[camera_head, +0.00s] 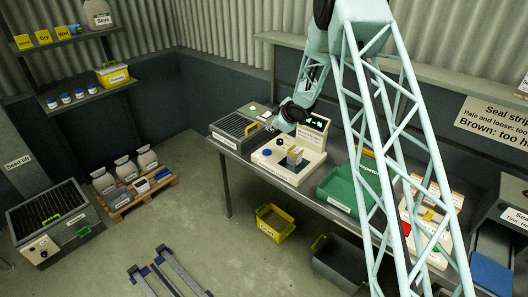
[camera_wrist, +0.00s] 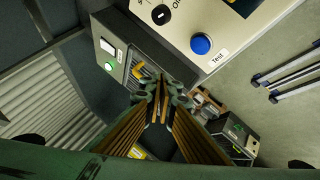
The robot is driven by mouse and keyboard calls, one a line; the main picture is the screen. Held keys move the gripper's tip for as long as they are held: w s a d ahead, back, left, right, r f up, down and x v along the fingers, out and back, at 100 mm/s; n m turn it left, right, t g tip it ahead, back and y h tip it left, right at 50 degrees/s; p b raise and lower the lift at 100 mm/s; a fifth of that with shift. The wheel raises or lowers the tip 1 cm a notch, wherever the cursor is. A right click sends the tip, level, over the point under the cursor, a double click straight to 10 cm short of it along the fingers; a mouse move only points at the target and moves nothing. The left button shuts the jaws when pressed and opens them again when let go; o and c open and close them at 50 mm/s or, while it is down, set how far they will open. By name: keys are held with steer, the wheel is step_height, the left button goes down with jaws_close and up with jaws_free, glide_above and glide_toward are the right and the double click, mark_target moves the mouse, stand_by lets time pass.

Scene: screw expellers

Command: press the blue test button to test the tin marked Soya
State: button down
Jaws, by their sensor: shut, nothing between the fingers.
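The tester (camera_head: 287,172) is a cream box on the bench with a lit display (camera_head: 316,122) at its back. Its round blue test button (camera_head: 267,152) is on the left of its top; the wrist view shows the button (camera_wrist: 201,44) above a "Test" label. A small pale-and-yellow tin (camera_head: 294,155) stands on the tester; its marking is too small to read. My gripper (camera_wrist: 160,90) is shut and empty, with its fingertips apart from the button, below and left of it in the wrist view. In the head view my wrist hides most of the fingers, behind the tester's left side.
A grey slotted machine (camera_head: 236,128) stands left of the tester, and a green tray (camera_head: 345,190) to its right. A black knob (camera_wrist: 160,14) sits beside the button.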

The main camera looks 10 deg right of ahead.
mark_target(267, 152)
steer(key=shift+w+a+f, duration=0.2)
steer(key=shift+a+f, duration=0.2)
steer(key=shift+f, duration=0.25)
steer(key=shift+w+a+f, duration=0.15)
steer(key=shift+a+f, duration=0.25)
steer(key=shift+f, duration=0.2)
steer(key=shift+f, duration=0.1)
steer(key=shift+f+b, duration=3.35)
steer(key=shift+f, duration=0.95)
steer(key=shift+f+b, duration=0.6)
steer(key=shift+f, duration=0.35)
steer(key=shift+r, duration=0.2)
steer(key=shift+r+p, duration=0.75)
